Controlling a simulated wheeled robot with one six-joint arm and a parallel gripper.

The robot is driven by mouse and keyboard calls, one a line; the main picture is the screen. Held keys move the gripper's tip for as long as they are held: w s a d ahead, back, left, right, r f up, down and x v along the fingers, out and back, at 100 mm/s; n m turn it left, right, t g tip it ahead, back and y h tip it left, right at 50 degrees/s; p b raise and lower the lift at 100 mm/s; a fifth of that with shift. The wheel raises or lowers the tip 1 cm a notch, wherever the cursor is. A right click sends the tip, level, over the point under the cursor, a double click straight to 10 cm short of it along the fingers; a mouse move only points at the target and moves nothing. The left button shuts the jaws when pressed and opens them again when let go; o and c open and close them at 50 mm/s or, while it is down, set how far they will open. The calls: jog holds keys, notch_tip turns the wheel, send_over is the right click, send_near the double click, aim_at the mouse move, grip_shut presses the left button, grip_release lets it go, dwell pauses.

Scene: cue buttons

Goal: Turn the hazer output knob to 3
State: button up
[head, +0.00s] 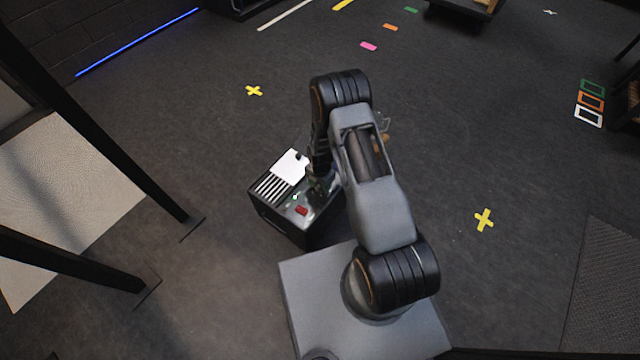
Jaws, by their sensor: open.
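My gripper (320,186) is low over the right part of the hazer's top, open, small and dark and partly covered by my arm. I cannot make out the output knob or its scale. I cannot tell whether the fingers touch anything.
Black stand legs (160,190) rise at the left beside a pale panel (65,200). Yellow tape crosses (484,220) and coloured tape marks lie flat on the floor. Dark furniture stands at the right edge. The floor behind the hazer is open.

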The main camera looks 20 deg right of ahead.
jog(key=c, duration=0.9)
